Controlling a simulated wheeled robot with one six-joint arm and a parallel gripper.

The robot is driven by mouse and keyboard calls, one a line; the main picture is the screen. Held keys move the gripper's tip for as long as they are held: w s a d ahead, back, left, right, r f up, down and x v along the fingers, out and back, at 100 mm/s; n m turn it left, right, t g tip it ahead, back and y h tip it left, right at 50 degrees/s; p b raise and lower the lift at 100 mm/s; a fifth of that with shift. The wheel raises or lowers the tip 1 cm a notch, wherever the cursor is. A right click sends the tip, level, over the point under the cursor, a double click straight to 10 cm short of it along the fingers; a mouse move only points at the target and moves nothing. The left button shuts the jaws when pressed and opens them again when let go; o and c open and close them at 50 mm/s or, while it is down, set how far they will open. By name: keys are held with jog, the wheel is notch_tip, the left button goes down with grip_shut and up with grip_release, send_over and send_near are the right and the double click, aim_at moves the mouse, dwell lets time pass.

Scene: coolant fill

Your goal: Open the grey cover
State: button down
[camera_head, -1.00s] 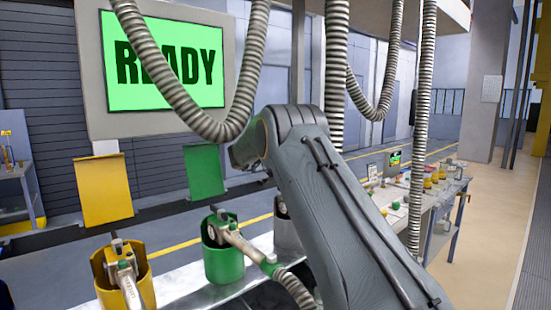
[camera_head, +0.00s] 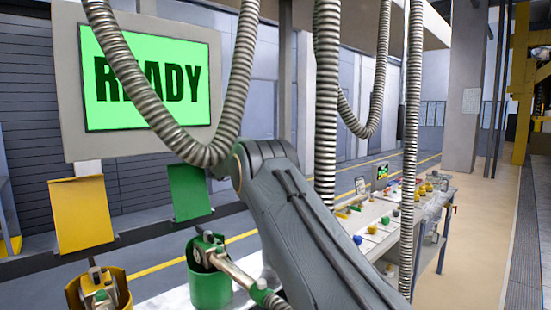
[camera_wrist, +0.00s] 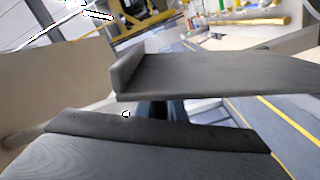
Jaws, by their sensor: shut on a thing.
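My gripper (camera_wrist: 121,107) shows in the wrist view as two dark grey finger plates, one above and one below. A pale grey-beige panel (camera_wrist: 58,88) on the left runs in between them. It appears to be the grey cover, with the fingers shut on its edge. Its full shape and tilt are cut off by the picture. In the head view my arm hides the gripper and the grey cover. A yellow cover (camera_head: 82,214) and a green cover (camera_head: 190,192) stand raised on the left.
A green container (camera_head: 208,285) and a yellow container (camera_head: 120,294) hold nozzles below the covers. Ribbed hoses (camera_head: 327,110) hang around my arm. A screen (camera_head: 145,80) reads READY. A table (camera_head: 418,228) with small coloured items stands at right; the floor beyond it is clear.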

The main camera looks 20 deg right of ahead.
jog(key=c, duration=1.8)
grip_release()
jog(key=shift+c, duration=0.2)
jog(key=b+v, duration=0.2)
jog(key=v, duration=0.4)
jog(key=shift+a+f, duration=0.1)
jog(key=shift+a, duration=0.3)
jog(key=shift+s+a+b, duration=0.3)
jog(key=shift+a+b, duration=0.05)
jog(key=shift+a, duration=0.15)
jog(key=shift+d, duration=0.1)
